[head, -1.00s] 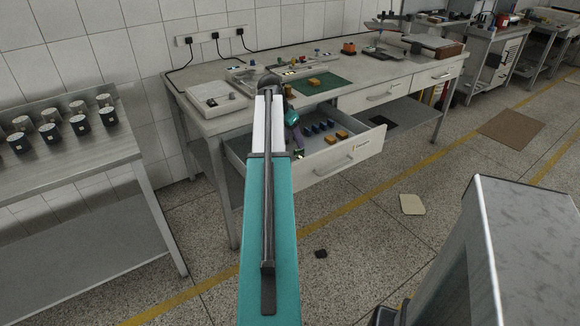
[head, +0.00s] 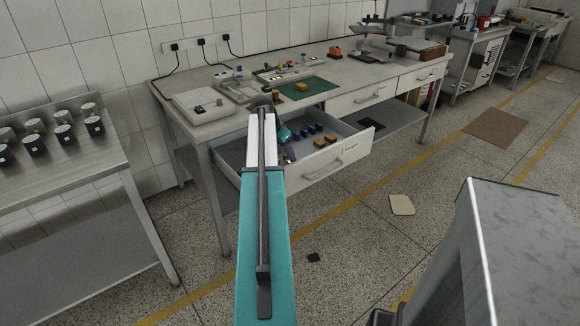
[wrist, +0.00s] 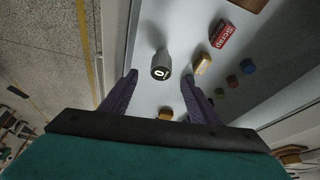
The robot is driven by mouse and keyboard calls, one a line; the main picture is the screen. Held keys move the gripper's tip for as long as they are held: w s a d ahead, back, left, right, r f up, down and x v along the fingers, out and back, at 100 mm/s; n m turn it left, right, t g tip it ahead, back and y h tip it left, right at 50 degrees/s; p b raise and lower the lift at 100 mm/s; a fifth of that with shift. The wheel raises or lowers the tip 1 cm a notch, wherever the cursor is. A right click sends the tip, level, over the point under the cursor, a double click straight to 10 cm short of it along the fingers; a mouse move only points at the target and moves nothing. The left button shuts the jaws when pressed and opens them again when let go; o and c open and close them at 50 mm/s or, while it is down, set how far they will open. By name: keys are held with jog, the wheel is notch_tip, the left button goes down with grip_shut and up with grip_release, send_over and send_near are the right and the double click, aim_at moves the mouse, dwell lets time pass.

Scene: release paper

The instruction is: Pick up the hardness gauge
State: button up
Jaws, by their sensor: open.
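A grey cylindrical gauge (wrist: 161,62) with a round dark face and a white mark like a "0" is in the open drawer, in the upper middle of the wrist view. I take it for the hardness gauge. I cannot make it out in the head view, where my arm covers part of the drawer. My gripper (wrist: 160,77) is open, its two dark fingers spread to either side of the gauge's dial end in the picture. I see no contact, and the height gap is unclear. In the head view the teal wrist is over the drawer's left part.
The open drawer (head: 345,158) also holds a red box marked "Scrap" (wrist: 220,34), a yellow block (wrist: 202,63), another yellow block near my gripper (wrist: 165,114) and small coloured pieces. The drawer wall lies left of the gauge. The bench top (head: 235,122) overhangs the drawer's back.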

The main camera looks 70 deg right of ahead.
aim_at(289, 162)
jog(key=shift+x, duration=1.3)
jog(key=shift+p+x, duration=0.55)
jog(key=shift+x, duration=2.05)
jog(key=shift+d, duration=0.1)
jog(key=c, duration=1.3)
jog(key=shift+r, duration=0.1)
jog(key=shift+r+b, duration=0.55)
jog(key=shift+r, duration=4.45)
